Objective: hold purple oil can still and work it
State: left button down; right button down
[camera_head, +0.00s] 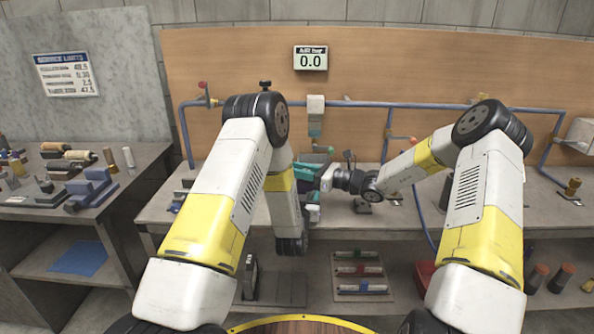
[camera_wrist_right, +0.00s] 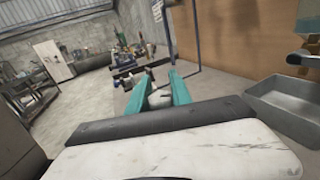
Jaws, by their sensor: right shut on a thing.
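I cannot make out a purple oil can in either view. In the head view my right arm reaches left across the bench, with its gripper (camera_head: 310,174) beside teal parts behind my left forearm. In the right wrist view its two teal fingers (camera_wrist_right: 158,80) are shut on a small pale thing (camera_wrist_right: 160,98), which shows no purple. My left arm bends down in front of the bench. Teal and white parts show beside its lower end, but its fingertips are hidden or unclear, so I cannot tell their state.
A left bench holds a blue vise (camera_head: 93,186). A rack (camera_head: 362,293) of tubes is below. The wrist view shows a grey bin (camera_wrist_right: 290,105).

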jog(key=shift+s+n+g+y, duration=0.15)
jog(key=shift+s+n+g, duration=0.15)
jog(key=shift+n+g, duration=1.25)
jog(key=shift+s+n+g+y, duration=0.1)
jog(key=shift+s+n+g, duration=0.5)
jog(key=shift+g, duration=1.65)
jog(key=shift+s+n+g+y, duration=0.1)
jog(key=shift+n+g+y, duration=0.05)
jog(key=shift+n+g, duration=1.55)
jog(key=shift+g, duration=0.4)
jog(key=c, duration=1.1)
grip_release()
jog(key=shift+c, duration=0.2)
notch_tip(320, 180, up, 10)
